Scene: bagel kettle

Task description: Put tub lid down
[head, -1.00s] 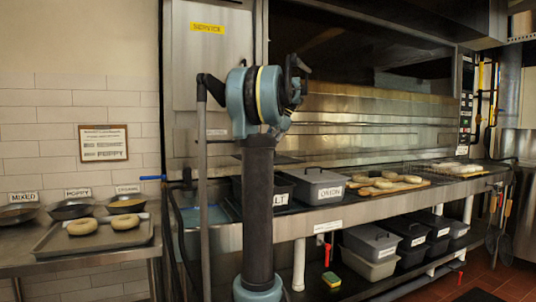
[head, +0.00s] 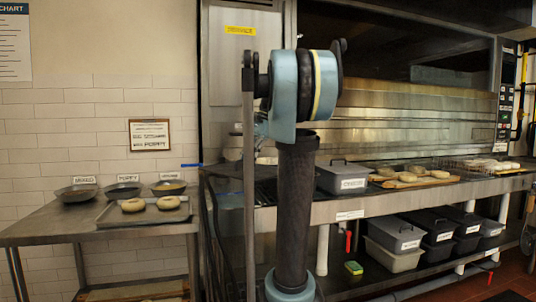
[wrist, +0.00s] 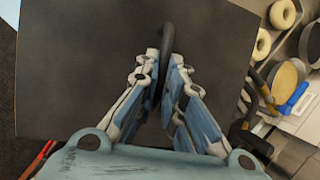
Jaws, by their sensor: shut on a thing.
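My gripper (wrist: 162,68) is shut on the black loop handle (wrist: 167,36) of the dark tub lid (wrist: 75,75). The lid is a broad flat panel that fills much of the wrist view. The head view does not show the lid or the gripper; my arm stands in the middle. A grey lidded tub (head: 343,178) with a white label sits on the steel counter (head: 400,193), right of my arm. My arm covers the counter to its left, so I cannot tell which tub there is open.
A steel table (head: 40,229) at left holds a tray (head: 112,217) with two bagels and several labelled pans at the back. A wooden board (head: 441,181) with bagels lies on the counter. Several lidded tubs (head: 396,234) stand on the shelf below. The wrist view shows bagels (wrist: 282,13) at right.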

